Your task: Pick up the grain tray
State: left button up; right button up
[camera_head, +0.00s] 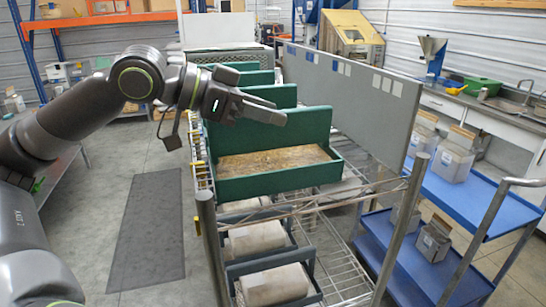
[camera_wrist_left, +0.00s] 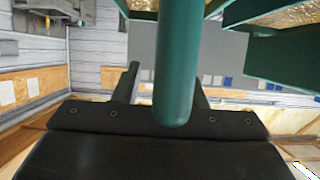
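The front grain tray (camera_head: 265,187) is a dark green box with a low front, a tall back wall and a layer of brown grain inside. It sits on the wire rack. My left gripper (camera_head: 280,111) is at the top edge of its back wall, near the middle. In the left wrist view, a green edge (camera_wrist_left: 175,70) stands between the two fingers (camera_wrist_left: 165,88), with a gap on the left side. The fingers look open. My right gripper is not in view.
More green trays (camera_head: 270,96) stand close behind. A grey panel (camera_head: 365,105) flanks the rack on the right. Metal posts (camera_head: 405,225) rise at the rack's front. A blue cart (camera_head: 465,195) with containers stands right; a dark mat (camera_head: 148,230) lies left.

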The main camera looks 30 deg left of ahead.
pick_arm(q)
grip_shut()
jog(key=shift+r, duration=0.1)
dwell(1.2)
